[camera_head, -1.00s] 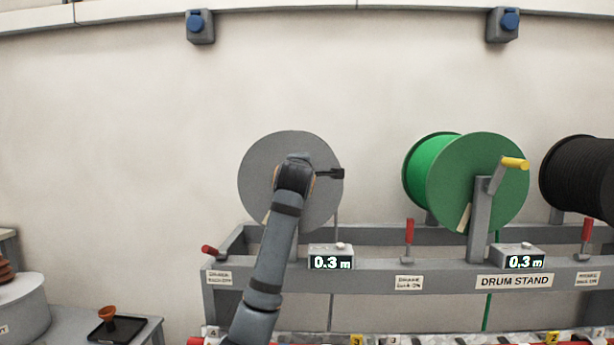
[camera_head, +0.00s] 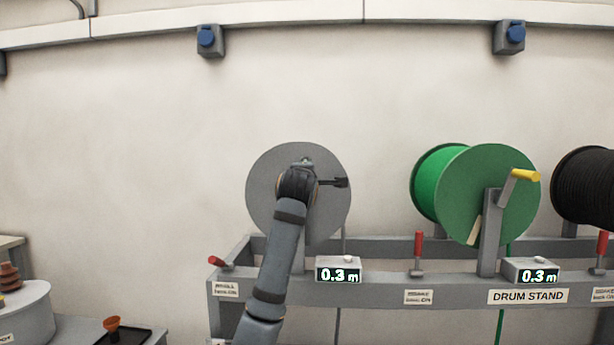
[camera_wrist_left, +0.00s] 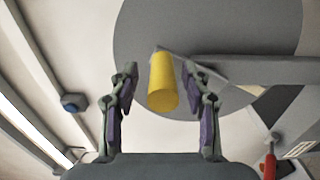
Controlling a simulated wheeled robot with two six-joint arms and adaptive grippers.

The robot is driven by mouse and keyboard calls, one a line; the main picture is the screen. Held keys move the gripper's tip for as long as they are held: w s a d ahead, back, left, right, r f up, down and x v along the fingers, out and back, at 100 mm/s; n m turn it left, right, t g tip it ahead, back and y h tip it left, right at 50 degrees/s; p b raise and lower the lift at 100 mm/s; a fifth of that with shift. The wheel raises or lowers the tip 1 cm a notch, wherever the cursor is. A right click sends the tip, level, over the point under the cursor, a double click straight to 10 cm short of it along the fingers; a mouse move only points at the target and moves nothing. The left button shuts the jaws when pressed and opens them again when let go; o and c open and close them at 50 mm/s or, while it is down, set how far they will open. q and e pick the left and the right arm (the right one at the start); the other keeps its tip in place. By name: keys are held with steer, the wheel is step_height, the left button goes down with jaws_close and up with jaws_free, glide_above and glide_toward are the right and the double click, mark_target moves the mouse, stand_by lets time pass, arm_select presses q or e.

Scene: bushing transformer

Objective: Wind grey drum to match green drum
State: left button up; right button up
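The grey drum (camera_head: 265,215) stands on the drum stand, left of the green drum (camera_head: 470,190). The counter in front of the grey drum (camera_head: 338,275) reads 0.3 m; the counter by the green drum (camera_head: 537,276) also reads 0.3 m. The green drum has a yellow-handled crank (camera_head: 524,175). My left arm crosses in front of the grey drum and hides its centre and the fingertips. My right gripper is not in view.
A black drum (camera_head: 585,185) stands at the right. Red levers (camera_head: 418,245) rise from the drum stand rail (camera_head: 450,292). At the lower left are a dark tray (camera_head: 130,338) with an orange funnel-like piece and a grey round container (camera_head: 25,312).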

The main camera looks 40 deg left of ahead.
arm_select(q)
steer(key=shift+s+d+f, duration=0.1)
steer(key=shift+s+d, duration=0.05)
steer(key=shift+d, duration=0.1)
steer(key=v, duration=1.1)
steer(key=shift+s, duration=0.3)
